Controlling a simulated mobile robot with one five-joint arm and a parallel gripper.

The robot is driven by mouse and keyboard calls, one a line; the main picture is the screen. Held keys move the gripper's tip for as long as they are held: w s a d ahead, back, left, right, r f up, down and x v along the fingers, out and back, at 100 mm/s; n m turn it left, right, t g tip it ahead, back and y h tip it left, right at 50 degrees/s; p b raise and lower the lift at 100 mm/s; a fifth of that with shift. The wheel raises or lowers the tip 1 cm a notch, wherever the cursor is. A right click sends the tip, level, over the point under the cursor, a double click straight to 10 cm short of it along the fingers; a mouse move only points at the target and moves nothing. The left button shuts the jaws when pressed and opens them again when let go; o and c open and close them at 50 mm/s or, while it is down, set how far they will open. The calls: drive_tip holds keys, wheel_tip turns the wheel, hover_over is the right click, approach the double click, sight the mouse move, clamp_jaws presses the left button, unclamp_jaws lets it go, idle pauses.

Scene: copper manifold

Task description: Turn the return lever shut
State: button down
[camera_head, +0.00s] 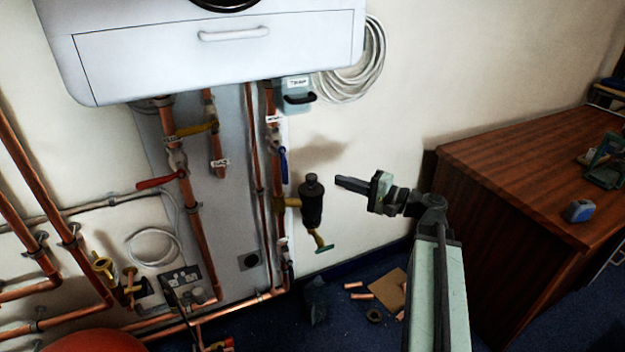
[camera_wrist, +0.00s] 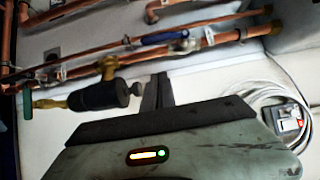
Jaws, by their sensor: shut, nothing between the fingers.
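The return lever (camera_head: 283,166) is a blue handle on the right-hand copper pipe under the white boiler. It hangs down beside the pipe, roughly in line with it. In the wrist view the blue lever (camera_wrist: 165,38) lies along a pipe beyond the fingertips. A small white label (camera_head: 273,119), too small to read surely, sits just above its valve. My gripper (camera_head: 340,182) is right of the lever and slightly lower, apart from it and pointing left. Its dark fingers (camera_wrist: 156,92) are shut and empty.
A black filter canister (camera_head: 311,203) with brass fittings stands between my gripper and the pipes, close to the fingertips; it also shows in the wrist view (camera_wrist: 93,95). A red lever (camera_head: 160,181) and yellow lever (camera_head: 197,129) are further left. A wooden desk (camera_head: 520,180) stands right.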

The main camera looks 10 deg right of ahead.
sight(284, 167)
drive_tip(key=s+a+x, duration=0.2)
drive_tip(key=x, duration=1)
drive_tip(key=shift+w+a, duration=0.15)
drive_tip(key=shift+a, duration=0.2)
drive_tip(key=shift+f, duration=0.1)
